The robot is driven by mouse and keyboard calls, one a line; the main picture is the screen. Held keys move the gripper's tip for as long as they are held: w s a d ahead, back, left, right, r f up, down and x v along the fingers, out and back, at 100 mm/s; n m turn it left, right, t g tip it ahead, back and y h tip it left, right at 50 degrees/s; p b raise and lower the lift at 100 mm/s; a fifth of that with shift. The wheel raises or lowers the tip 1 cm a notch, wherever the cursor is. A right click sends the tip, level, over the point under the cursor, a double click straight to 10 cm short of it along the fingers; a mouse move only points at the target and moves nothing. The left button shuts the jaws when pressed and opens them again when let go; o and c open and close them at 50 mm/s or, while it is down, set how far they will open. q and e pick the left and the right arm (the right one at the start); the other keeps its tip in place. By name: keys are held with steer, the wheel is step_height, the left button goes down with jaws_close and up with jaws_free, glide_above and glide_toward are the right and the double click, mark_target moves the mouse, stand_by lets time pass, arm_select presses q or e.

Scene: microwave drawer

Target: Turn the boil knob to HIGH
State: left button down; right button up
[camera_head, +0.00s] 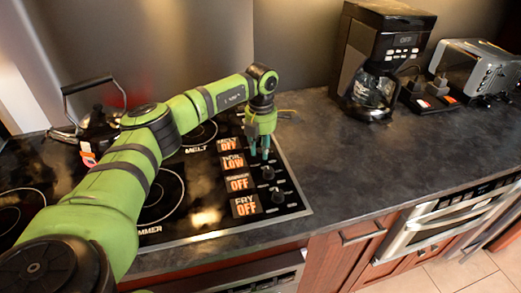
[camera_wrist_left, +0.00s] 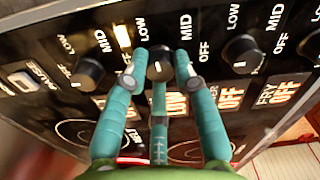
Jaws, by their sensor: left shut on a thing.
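The boil knob (camera_wrist_left: 160,63) is a black round knob with a white mark on the stove's control panel. My left gripper (camera_head: 259,154) comes down over it from above. In the left wrist view, its green fingers sit on both sides of the boil knob, shut on it, with a third finger below. The boil display (camera_head: 232,162) reads LOW in orange. In the head view the boil knob is largely hidden by the fingers. My right gripper is in neither view.
The simmer knob (camera_head: 268,172) and fry knob (camera_head: 278,196) stand close in front of the boil knob; their displays read OFF. A kettle (camera_head: 98,120) stands at the back left. A coffee maker (camera_head: 385,55) and toaster (camera_head: 478,68) stand at the right. The counter (camera_head: 360,165) between is clear.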

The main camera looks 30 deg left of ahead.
arm_select(q)
steer(key=m+b, duration=0.1)
steer(key=m, duration=0.5)
steer(key=shift+w+r, duration=0.15)
steer(key=m+b, duration=0.1)
steer(key=m, duration=0.5)
steer(key=shift+d+m, duration=0.15)
steer(key=shift+m, duration=0.25)
steer(key=m+b, duration=0.1)
steer(key=m, duration=0.9)
steer(key=shift+s+f+m, duration=0.2)
steer(key=shift+m, duration=0.7)
steer(key=shift+s+f, duration=0.1)
steer(key=c, duration=1)
jaws_free()
